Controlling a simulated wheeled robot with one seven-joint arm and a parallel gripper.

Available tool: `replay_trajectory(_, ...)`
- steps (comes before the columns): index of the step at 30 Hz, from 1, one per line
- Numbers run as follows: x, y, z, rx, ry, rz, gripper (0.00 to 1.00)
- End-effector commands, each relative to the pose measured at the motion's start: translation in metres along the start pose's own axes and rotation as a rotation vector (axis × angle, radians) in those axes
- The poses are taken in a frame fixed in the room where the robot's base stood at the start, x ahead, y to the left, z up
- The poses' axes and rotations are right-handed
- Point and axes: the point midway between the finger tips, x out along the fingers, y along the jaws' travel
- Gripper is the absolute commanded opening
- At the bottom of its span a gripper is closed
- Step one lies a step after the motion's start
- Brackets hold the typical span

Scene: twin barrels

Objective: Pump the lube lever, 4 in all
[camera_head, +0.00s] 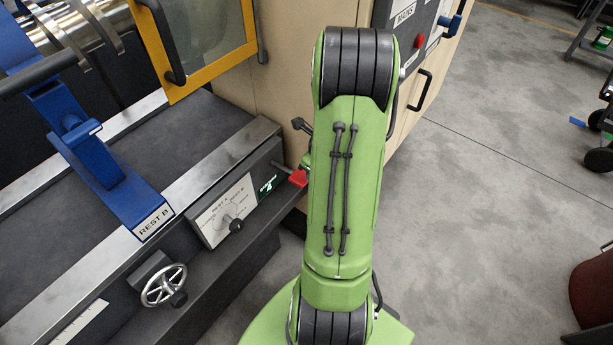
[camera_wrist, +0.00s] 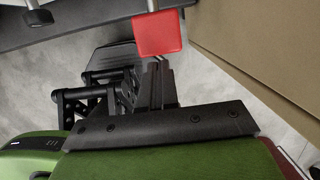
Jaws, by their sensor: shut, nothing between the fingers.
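The lube lever shows as a rod with a red end (camera_head: 298,178) sticking out from the right end of the machine's control panel. Its red end also shows in the wrist view (camera_wrist: 158,33), at the top centre. My gripper (camera_wrist: 157,68) is shut and empty, with its fingertips at the lower edge of the red end in that view. I cannot tell whether they touch it. In the head view my green arm hides most of the gripper.
The control panel (camera_head: 228,211) has a dial and a small green display (camera_head: 267,184) too small to read. A handwheel (camera_head: 163,286) sits below it. The blue rest (camera_head: 97,160) labelled REST B stands left. A beige cabinet (camera_head: 284,40) stands behind my arm. Floor at right is mostly clear.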

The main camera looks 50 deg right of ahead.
Motion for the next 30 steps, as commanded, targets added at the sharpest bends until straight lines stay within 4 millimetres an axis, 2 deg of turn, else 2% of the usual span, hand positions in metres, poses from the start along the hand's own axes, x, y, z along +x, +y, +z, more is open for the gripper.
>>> replay_trajectory(1, -0.016, -0.002, -0.002, 0.003, -0.001, -0.005, 0.0)
replay_trajectory(3, -0.033, -0.002, -0.005, 0.002, -0.003, -0.006, 0.0)
replay_trajectory(6, -0.053, -0.002, -0.009, 0.003, -0.002, -0.005, 0.0)
replay_trajectory(10, -0.07, -0.002, -0.012, 0.001, -0.003, -0.004, 0.0)
replay_trajectory(14, -0.075, -0.002, -0.013, 0.002, -0.002, -0.004, 0.0)
replay_trajectory(30, -0.074, -0.002, -0.013, 0.002, -0.003, -0.005, 0.0)
